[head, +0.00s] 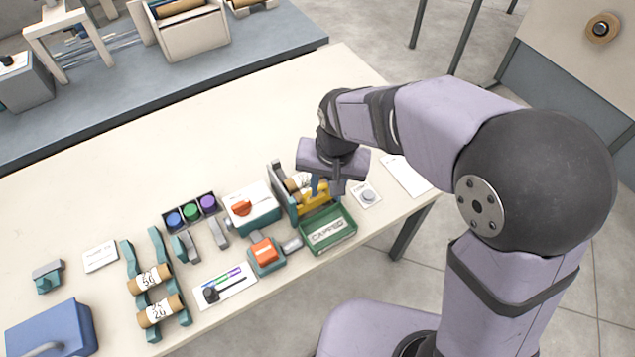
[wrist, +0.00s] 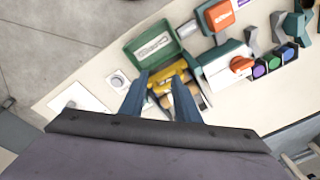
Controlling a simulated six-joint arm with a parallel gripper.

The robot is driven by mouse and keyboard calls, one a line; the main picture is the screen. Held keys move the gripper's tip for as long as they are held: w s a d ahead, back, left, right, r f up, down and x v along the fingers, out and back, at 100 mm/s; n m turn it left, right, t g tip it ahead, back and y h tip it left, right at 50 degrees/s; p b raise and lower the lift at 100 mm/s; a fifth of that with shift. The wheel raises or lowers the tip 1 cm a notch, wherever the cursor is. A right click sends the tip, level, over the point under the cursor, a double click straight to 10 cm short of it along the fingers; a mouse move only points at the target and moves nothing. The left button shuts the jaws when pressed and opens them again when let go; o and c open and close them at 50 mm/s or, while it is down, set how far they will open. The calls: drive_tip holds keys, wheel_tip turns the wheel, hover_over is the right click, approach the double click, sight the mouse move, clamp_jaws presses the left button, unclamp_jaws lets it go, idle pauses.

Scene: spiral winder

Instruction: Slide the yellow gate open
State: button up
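The yellow gate (head: 314,198) is a small block at the front of a teal-sided winder unit (head: 282,192), beside the green tray. It also shows in the wrist view (wrist: 168,83), between and just beyond my fingertips. My gripper (head: 329,192) points down over the gate. In the wrist view my gripper (wrist: 161,78) has its two blue-grey fingers apart, with the gate showing in the gap. I cannot tell whether the fingers touch it. Part of the gate and the roll behind it is hidden by the fingers.
The green tray (head: 330,245) stands right in front of the gate. A white box with an orange knob (head: 249,206) is to the left, and an orange-topped block (head: 264,252) is nearby. A round button (head: 368,195) and a white card (head: 405,177) lie to the right.

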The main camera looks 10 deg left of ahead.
drive_tip(key=m, duration=0.3)
drive_tip(key=w+a+r+m, duration=0.1)
drive_tip(key=m, duration=0.2)
drive_tip(key=w+a+r+m, duration=0.1)
drive_tip(key=m, duration=0.3)
drive_tip(key=shift+w+r+t+y, duration=0.15)
drive_tip(key=shift+t+y, duration=0.15)
drive_tip(key=shift+w+a+f+p, duration=0.15)
drive_tip(key=shift+f+p, duration=0.15)
drive_tip(key=shift+f, duration=0.9)
drive_tip(key=shift+w+a+f+p, duration=0.2)
drive_tip(key=shift+f+p, duration=0.15)
drive_tip(key=shift+f, duration=0.85)
drive_tip(key=shift+w+a+f+p, duration=0.15)
drive_tip(key=shift+f+p, duration=0.15)
drive_tip(key=shift+f, duration=0.9)
drive_tip(key=shift+c, duration=0.2)
clamp_jaws()
drive_tip(key=shift+r, duration=0.15)
